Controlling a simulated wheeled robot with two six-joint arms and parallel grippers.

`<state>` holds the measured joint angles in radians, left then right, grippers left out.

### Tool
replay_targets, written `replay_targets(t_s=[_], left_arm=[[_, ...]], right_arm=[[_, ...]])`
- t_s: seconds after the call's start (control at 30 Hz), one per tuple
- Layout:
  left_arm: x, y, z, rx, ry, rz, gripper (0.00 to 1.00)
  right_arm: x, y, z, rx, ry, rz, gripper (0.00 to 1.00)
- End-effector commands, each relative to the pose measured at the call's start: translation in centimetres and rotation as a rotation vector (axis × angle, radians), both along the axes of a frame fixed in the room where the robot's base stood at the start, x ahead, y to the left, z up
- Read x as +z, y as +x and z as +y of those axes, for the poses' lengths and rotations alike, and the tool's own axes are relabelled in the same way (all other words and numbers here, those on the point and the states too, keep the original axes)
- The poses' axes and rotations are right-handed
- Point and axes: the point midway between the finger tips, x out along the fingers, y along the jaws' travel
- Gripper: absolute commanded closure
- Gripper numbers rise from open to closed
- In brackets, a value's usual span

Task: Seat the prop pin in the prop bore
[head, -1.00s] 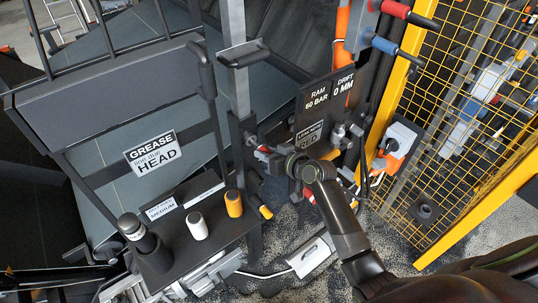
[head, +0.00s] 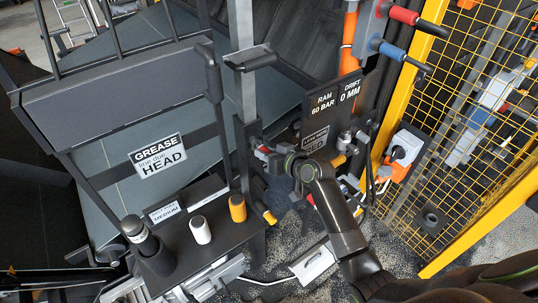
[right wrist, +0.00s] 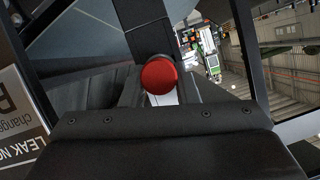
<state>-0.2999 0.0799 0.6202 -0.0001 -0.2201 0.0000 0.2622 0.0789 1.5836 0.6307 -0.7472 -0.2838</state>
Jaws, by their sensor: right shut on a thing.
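A small red-ended piece (head: 264,150), which I take to be the prop pin, is at the tips of my right gripper (head: 278,158). In the right wrist view its round red knob (right wrist: 160,76) faces the camera, just beyond the dark gripper body. The right gripper is shut on it, beside the dark sleeve on the upright grey post (head: 241,45). I cannot make out the prop bore's opening or tell whether the pin is inside it. A dark arm part of mine comes in at the lower left; its jaws are not clear.
A dark shelf (head: 205,240) holds a white cylinder (head: 200,230), an orange cylinder (head: 237,208) and a black bottle (head: 134,230). A readout panel (head: 330,100) stands right of the post. A yellow mesh fence (head: 470,110) bounds the right side.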

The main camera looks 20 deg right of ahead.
Motion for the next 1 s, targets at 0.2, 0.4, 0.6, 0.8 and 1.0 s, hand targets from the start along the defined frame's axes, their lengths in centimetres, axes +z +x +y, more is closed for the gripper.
replay_targets(t_s=[0.2,0.4,0.6,0.8,1.0], left_arm=[[-0.3,0.0,0.0,0.000,0.000,0.000,0.64],[-0.4,0.0,0.0,0.000,0.000,0.000,0.64],[-0.6,0.0,0.0,0.000,0.000,0.000,0.64],[-0.6,0.0,0.0,0.000,0.000,0.000,0.64],[-0.6,0.0,0.0,0.000,0.000,0.000,0.64]], right_arm=[[0.0,0.6,0.2,0.000,0.000,-0.001,0.98],[0.1,1.0,0.4,0.000,0.001,-0.002,0.98],[0.0,1.5,0.6,0.001,0.001,-0.001,0.98],[0.1,1.5,0.6,0.001,0.001,-0.001,0.53],[0.0,1.5,0.6,0.000,0.000,0.000,0.47]])
